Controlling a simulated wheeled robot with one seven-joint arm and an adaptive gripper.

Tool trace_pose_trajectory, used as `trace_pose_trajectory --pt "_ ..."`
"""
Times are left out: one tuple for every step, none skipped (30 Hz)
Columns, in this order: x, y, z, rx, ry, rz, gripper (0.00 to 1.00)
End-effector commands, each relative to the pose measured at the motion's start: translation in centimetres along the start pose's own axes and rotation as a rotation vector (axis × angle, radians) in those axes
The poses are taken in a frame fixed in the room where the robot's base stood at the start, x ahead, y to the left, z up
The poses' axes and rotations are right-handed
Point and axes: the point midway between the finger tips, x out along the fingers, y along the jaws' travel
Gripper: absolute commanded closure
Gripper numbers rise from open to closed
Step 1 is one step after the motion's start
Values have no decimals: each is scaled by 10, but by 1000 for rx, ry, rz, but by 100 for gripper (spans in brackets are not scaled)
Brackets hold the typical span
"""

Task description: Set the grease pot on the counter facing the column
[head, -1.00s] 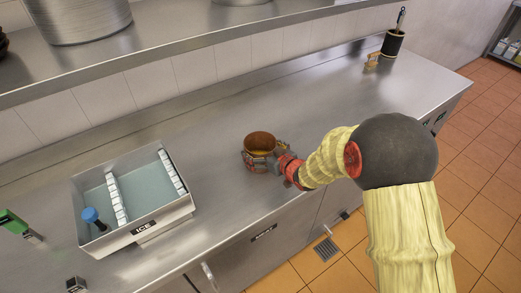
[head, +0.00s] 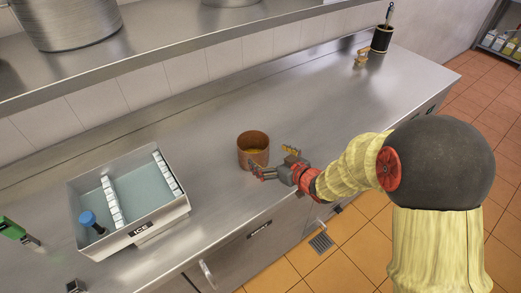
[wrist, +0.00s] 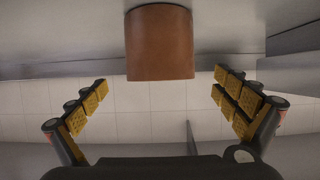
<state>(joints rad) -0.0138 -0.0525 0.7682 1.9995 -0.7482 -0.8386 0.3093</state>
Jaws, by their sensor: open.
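The grease pot (head: 252,148) is a brown, copper-coloured cylinder with an open top. It stands upright on the steel counter (head: 310,115), to the right of the ice bin. My gripper (head: 274,160) is open just to the right of the pot, with its fingers pointing at it. In the wrist view the pot (wrist: 160,44) is at the top middle, beyond and between the spread fingertips of my gripper (wrist: 160,88). The fingers look clear of it there.
An ice bin (head: 160,219) with a blue-handled tool stands at the left. A raised shelf (head: 150,60) runs along the back with large pots. A black holder (head: 382,39) stands at the far right end.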

Motion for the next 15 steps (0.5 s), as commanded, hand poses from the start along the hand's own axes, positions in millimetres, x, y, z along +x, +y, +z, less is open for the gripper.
trace_pose_trajectory --pt "-7 0 -1 0 0 1 1" --pt "-10 1 -1 0 1 1 1" --pt "-14 1 -1 1 1 1 1" --pt "-16 0 -1 1 1 1 1" --pt "-18 0 -1 1 1 1 1" --pt "-19 0 0 1 1 0 1" --pt "-20 0 0 0 1 0 1" --pt "-20 0 0 0 1 0 1" --pt "-21 0 0 0 1 -1 1" --pt "-21 0 0 0 1 -1 1" --pt "-21 0 0 0 0 1 1" --pt "-22 2 -2 -2 -2 7 1" --pt "-23 4 -4 -5 -6 16 1" --pt "-25 8 -7 -9 -12 30 1" --pt "-30 14 -13 -15 -24 56 1"
